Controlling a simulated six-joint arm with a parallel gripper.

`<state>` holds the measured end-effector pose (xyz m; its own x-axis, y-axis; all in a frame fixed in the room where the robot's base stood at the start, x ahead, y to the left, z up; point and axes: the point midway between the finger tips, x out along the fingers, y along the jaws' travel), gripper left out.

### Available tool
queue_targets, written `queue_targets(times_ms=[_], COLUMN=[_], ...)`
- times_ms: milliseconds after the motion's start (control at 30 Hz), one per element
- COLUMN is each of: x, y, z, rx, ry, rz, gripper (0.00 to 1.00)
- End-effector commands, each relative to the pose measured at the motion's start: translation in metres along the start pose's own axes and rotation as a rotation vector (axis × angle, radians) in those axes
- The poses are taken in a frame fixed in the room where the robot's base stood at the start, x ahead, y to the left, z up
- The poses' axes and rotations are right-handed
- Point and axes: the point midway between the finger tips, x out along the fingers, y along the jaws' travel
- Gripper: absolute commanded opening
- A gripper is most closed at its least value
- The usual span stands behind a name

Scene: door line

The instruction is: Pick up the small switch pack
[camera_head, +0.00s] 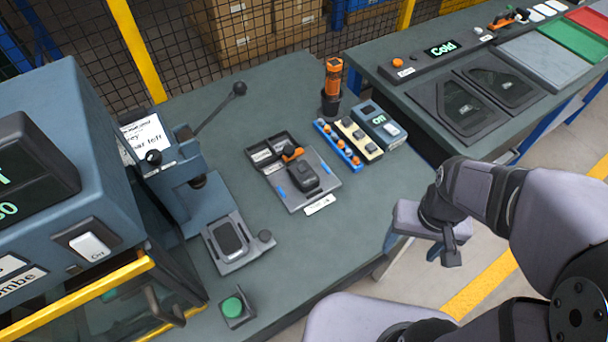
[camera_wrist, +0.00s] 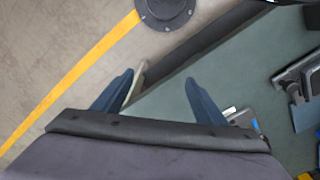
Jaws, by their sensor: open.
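Two narrow switch packs lie side by side on the bench in the head view. One is a blue strip with orange knobs (camera_head: 337,145). The other is a shorter cream strip with grey switches (camera_head: 359,138), just right of it. The frames do not label either as the small one. My gripper (camera_head: 449,254) hangs to the right of the bench edge, well apart from both packs. In the wrist view my gripper (camera_wrist: 160,95) has its two blue fingers spread, with nothing between them. Neither pack is clearly visible in the wrist view.
A grey fixture plate (camera_head: 325,187) holding a dark module lies left of the packs. A blue-grey box with a display (camera_head: 380,122) sits right of them, and an orange tool (camera_head: 333,78) stands behind. The bench front (camera_head: 350,240) is clear.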

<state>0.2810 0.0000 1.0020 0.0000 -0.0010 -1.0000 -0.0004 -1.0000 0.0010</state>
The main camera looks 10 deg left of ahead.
Motion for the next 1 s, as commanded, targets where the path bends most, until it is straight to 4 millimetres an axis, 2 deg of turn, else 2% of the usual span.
queue_targets(times_ms=[167,267,367,500,700,900,1000], x=[-0.003,-0.007,-0.01,-0.009,-0.001,0.011,0.014], y=[-0.01,-0.024,-0.048,-0.096,-0.176,-0.24,-0.258], z=[-0.021,-0.046,-0.079,-0.125,-0.172,-0.19,-0.192], rx=[-0.054,-0.12,-0.212,-0.362,-0.57,-0.717,-0.759], ry=[-0.001,-0.001,-0.001,-0.003,-0.004,-0.003,-0.002], rz=[0.0,0.0,0.0,0.0,0.0,0.0,0.0], gripper=[0.66,0.66,0.66,0.66,0.66,0.66,0.66])
